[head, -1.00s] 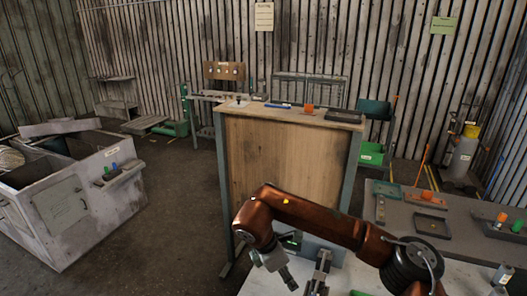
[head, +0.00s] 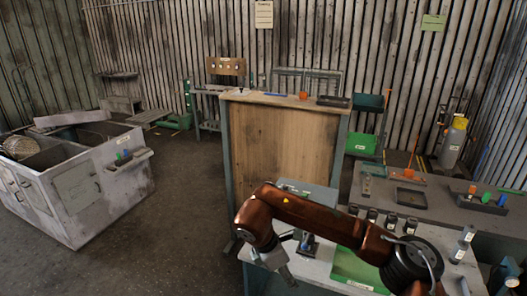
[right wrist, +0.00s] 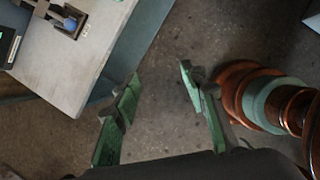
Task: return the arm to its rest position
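My right arm (head: 320,222), bronze-coloured, comes in from the lower right of the head view. It is bent, with its wrist end (head: 280,265) pointing down beside the left end of the near light-grey table (head: 315,266). In the right wrist view my right gripper (right wrist: 160,72) has its two green fingers spread wide apart. Only bare floor shows between them, and nothing is held. The table's edge lies to the upper left of the fingers there. My left gripper is in neither view.
The near table carries a green mat (head: 355,268) and several dark jars. A tall wooden-panelled bench (head: 275,150) stands behind it. A darker bench (head: 430,205) with trays is at the right. A grey bin unit (head: 75,190) stands at the left, with open floor (head: 175,220) between.

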